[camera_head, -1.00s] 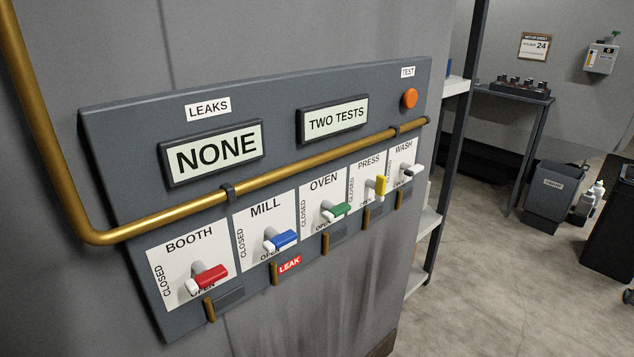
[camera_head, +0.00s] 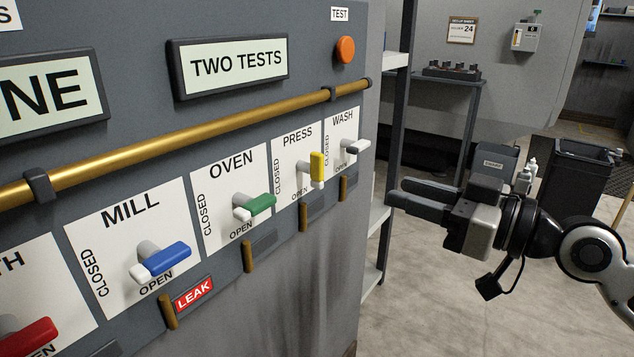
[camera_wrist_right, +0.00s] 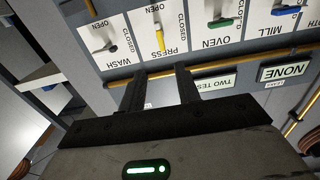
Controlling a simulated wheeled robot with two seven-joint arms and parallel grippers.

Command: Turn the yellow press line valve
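The yellow press line valve (camera_head: 316,168) is on the wall panel, on the white plate marked PRESS. Its yellow handle stands upright, with CLOSED written along the plate's left side and OPEN below. It also shows in the right wrist view (camera_wrist_right: 160,38), upside down. My right gripper (camera_head: 396,192) is open and empty, to the right of the panel, its fingers pointing left. In the wrist view the fingers (camera_wrist_right: 160,70) are apart, with nothing between them and the PRESS plate beyond their tips. My left gripper is not in view.
Neighbouring valves are green OVEN (camera_head: 262,204), blue MILL (camera_head: 168,258) and dark WASH (camera_head: 355,147). A brass pipe (camera_head: 220,127) runs above them. A red LEAK tag (camera_head: 194,293) sits below MILL. An orange button (camera_head: 345,49) is above, beside the TWO TESTS display (camera_head: 235,66). Shelving (camera_head: 397,60) stands right of the panel.

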